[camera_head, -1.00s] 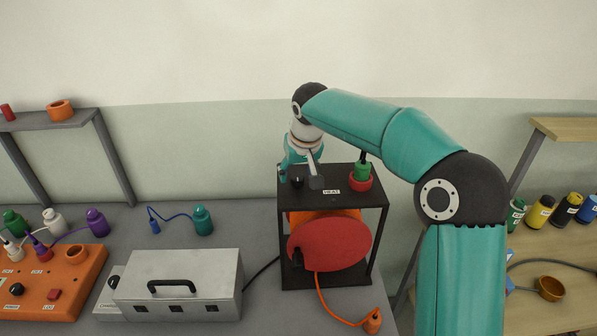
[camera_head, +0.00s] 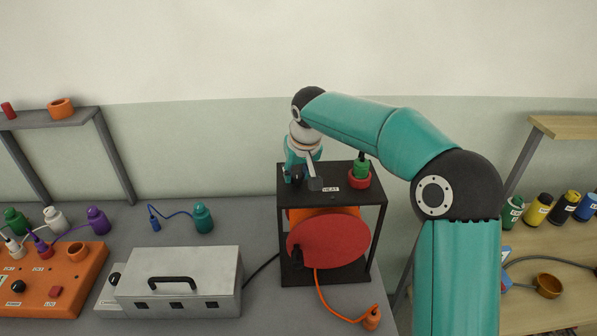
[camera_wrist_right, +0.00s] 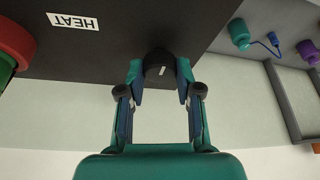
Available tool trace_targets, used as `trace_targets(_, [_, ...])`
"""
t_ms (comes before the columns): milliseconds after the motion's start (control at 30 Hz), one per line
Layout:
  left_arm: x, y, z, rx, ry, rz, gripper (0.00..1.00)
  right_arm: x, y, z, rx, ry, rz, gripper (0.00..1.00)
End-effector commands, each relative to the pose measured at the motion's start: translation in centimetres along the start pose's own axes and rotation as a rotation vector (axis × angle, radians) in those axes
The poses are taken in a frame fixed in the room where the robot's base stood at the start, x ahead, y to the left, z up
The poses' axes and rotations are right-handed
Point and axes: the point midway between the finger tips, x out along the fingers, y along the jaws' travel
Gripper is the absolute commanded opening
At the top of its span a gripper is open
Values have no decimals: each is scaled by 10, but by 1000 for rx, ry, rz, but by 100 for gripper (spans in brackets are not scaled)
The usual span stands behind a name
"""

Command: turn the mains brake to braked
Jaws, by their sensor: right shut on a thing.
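A black knob with a white pointer line (camera_wrist_right: 163,68) stands on the black top of a frame (camera_head: 335,197). I cannot read a label for the mains brake, so I cannot tell from a label that this knob is it. My right gripper (camera_wrist_right: 160,72) has its two fingertips closed on either side of the knob, gripping it. In the head view the right gripper (camera_head: 295,176) is at the left end of the top, and the knob is mostly hidden there. My left gripper is not in view.
A HEAT label (camera_head: 331,189) and a red ring with a green plug (camera_head: 360,178) are on the same top. A red disc (camera_head: 330,241) is inside the frame. A grey metal box (camera_head: 190,270) and an orange panel (camera_head: 60,280) stand to the left.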

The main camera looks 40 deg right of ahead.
Motion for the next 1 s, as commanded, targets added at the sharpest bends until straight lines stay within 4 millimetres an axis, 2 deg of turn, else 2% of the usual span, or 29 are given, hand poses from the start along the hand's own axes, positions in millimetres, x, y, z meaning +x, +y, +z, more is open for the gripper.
trace_targets(367, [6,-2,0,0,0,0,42,0,-1,0,118,3,52,0])
trace_targets(700, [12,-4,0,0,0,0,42,0,-1,-1,385,5,162,0])
trace_targets(1000, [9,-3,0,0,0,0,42,-1,-1,-2,649,4,272,0])
